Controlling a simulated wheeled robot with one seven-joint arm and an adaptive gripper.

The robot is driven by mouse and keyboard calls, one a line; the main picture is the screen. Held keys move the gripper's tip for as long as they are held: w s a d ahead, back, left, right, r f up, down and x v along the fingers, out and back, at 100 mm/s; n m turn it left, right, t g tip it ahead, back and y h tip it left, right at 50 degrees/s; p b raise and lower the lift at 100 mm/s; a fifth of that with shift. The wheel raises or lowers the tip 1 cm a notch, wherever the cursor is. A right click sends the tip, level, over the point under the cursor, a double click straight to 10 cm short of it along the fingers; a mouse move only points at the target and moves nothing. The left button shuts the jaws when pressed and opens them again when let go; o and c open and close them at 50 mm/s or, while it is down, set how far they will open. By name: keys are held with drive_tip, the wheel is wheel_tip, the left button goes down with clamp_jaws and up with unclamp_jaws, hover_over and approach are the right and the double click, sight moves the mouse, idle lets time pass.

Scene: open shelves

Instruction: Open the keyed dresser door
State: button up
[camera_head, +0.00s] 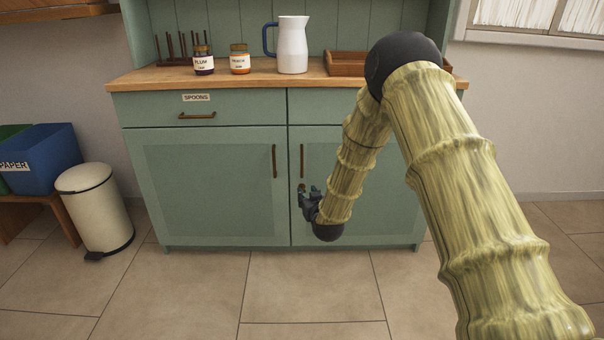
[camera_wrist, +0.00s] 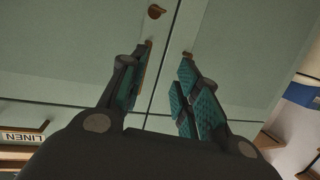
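The green dresser has two lower doors, the left door (camera_head: 208,185) and the right door (camera_head: 365,208), both shut. Each has an upright brass-brown handle by the middle seam: the left handle (camera_head: 274,161) and the right handle (camera_head: 301,160). My gripper (camera_head: 307,191) is low in front of the right door near the seam. In the wrist view, turned nearly upside down, my gripper (camera_wrist: 168,52) is open, its fingers spread either side of the seam. A small brown knob-like piece (camera_wrist: 155,11), perhaps the key, shows beyond the fingertips. Whether a finger touches a handle is unclear.
On the worktop (camera_head: 150,78) stand a plum jar (camera_head: 203,62), another jar (camera_head: 240,62), a white jug (camera_head: 292,48) and a wooden tray (camera_head: 346,65). A cream bin (camera_head: 94,208) and blue paper box (camera_head: 45,160) are at left. The floor in front is clear.

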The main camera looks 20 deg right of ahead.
sight(302, 158)
drive_tip(key=w+d+r+t+b, duration=0.1)
drive_tip(key=w+b, duration=0.1)
drive_tip(key=w, duration=0.3)
drive_tip(key=w+d+r+b, duration=0.1)
drive_tip(key=w+r+b, duration=0.1)
drive_tip(key=w, duration=0.3)
drive_tip(key=w+d+r+t+b, duration=0.1)
drive_tip(key=w+r+b, duration=0.1)
drive_tip(key=w+b, duration=0.2)
drive_tip(key=shift+w+r+t+h, duration=0.1)
drive_tip(key=shift+w+t+h, duration=0.25)
drive_tip(key=shift+w, duration=0.45)
drive_tip(key=shift+w+r, duration=0.1)
drive_tip(key=shift+w, duration=0.65)
clamp_jaws()
